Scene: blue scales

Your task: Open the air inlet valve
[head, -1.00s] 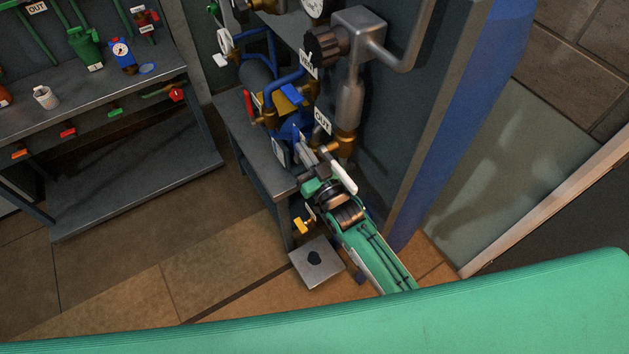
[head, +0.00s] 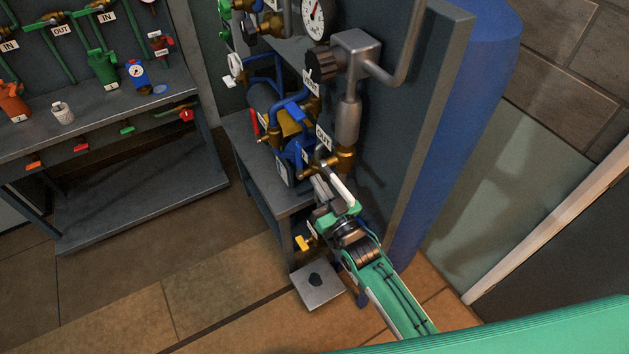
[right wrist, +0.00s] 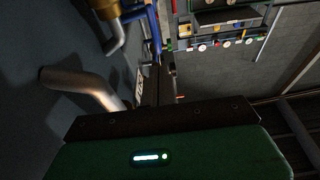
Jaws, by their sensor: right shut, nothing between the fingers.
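My right gripper (head: 322,188) is shut and empty in the head view, in front of the bench's right end and just below the brass OUT valve (head: 342,160). A white curved lever (head: 342,186) shows right beside its fingers; I cannot tell whether they touch. A yellow valve handle (head: 304,243) sits lower left of the gripper, below the bench top. I cannot tell which valve is the air inlet. My left gripper is not in view.
Blue pump equipment (head: 292,115) and a grey pipe assembly (head: 348,115) with a gauge (head: 318,15) crowd the space above my gripper. A blue tank (head: 455,120) stands behind the panel. A square plate (head: 318,286) lies on the floor. A second bench (head: 120,120) stands left.

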